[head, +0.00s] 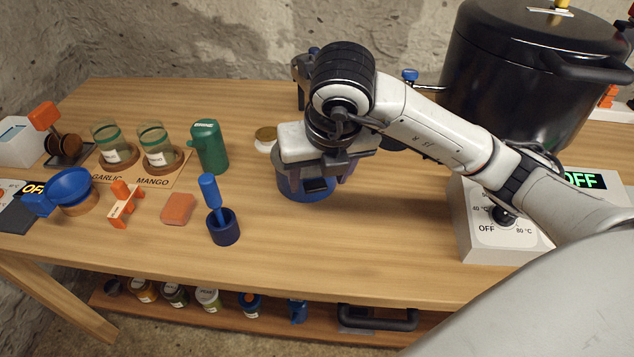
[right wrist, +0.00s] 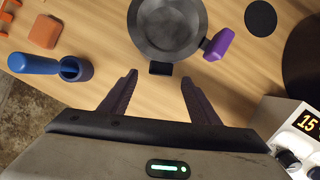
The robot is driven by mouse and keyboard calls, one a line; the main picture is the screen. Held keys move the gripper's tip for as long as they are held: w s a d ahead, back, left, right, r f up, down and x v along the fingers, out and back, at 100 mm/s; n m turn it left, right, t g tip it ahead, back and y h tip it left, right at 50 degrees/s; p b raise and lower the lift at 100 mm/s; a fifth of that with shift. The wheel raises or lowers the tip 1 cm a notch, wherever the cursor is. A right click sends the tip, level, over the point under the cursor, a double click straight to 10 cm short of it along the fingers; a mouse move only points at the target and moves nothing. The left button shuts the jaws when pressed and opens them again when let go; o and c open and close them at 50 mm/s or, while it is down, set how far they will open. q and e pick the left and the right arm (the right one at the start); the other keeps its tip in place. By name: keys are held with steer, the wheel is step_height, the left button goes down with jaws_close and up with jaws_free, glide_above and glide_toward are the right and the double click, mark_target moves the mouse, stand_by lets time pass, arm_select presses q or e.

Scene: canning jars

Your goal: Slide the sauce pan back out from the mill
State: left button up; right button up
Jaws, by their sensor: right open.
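The sauce pan (head: 306,193), a blue round pan, stands on the table under my right gripper (head: 322,182). The right wrist view shows its grey inside (right wrist: 167,25), a black grip at the near side and a purple handle on the right. The right gripper (right wrist: 158,80) is open, with its fingertips just short of the black grip and on either side of it. What seems to be the mill (head: 301,82), dark with a blue knob, stands behind my right arm and is mostly hidden. My left gripper is not in view.
A blue pestle cup (head: 223,228), an orange block (head: 179,208) and a green jug (head: 209,148) stand left of the pan. A heater (head: 480,222) with a large black pot (head: 490,90) is on the right. The front middle of the table is clear.

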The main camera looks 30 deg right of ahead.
steer(key=shift+p+v, duration=0.6)
steer(key=shift+v, duration=1.55)
